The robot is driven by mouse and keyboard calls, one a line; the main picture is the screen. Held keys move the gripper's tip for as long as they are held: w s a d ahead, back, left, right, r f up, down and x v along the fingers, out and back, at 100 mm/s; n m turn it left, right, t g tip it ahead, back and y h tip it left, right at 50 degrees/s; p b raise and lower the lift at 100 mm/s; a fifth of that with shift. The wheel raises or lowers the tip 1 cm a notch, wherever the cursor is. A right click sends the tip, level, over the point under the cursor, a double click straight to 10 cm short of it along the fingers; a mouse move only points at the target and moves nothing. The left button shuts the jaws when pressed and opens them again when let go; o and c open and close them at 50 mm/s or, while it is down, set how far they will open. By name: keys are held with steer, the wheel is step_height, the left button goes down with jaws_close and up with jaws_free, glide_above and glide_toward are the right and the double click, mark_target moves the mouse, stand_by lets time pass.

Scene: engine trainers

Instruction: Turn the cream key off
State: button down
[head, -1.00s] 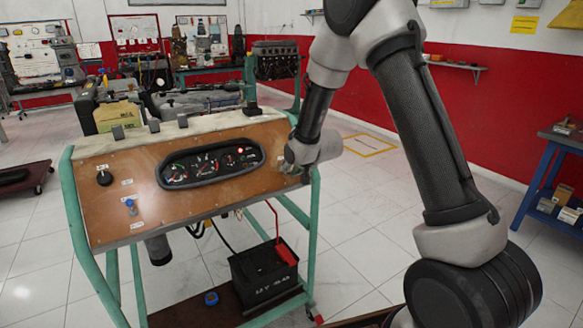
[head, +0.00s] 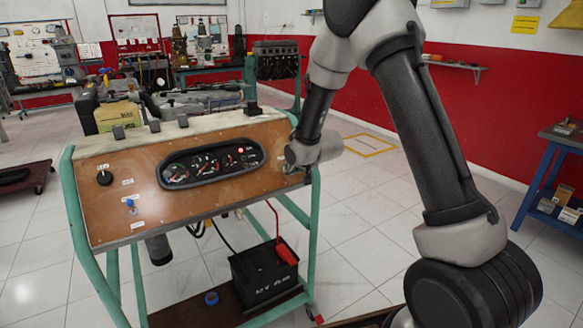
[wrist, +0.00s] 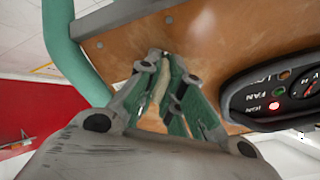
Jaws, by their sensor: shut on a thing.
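The tan instrument panel (head: 215,187) stands on a green frame, and my gripper is at its right end. In the wrist view my gripper (wrist: 160,62) is shut close against the panel face. A narrow cream piece (wrist: 157,90) shows between its fingers, which I take to be the cream key. Its far end and its turn angle are hidden by the fingers. In the head view my wrist covers the key. A red lamp (head: 240,151) is lit on the gauge cluster (head: 211,163); the lit lamp also shows beside the letters IGN in the wrist view (wrist: 274,105).
A black knob (head: 104,178) and a blue switch (head: 131,204) are on the panel's left side. A black battery (head: 264,274) stands on the shelf below. The green frame tube (wrist: 62,45) runs close beside my gripper. The floor to the right is clear up to a blue table (head: 553,185).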

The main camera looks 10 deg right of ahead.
steer(key=n, duration=0.7)
steer(key=shift+y, duration=0.3)
stand_by(0.4)
steer(key=c, duration=1.6)
jaws_free()
steer(key=shift+o, duration=0.2)
steer(key=v, duration=1.2)
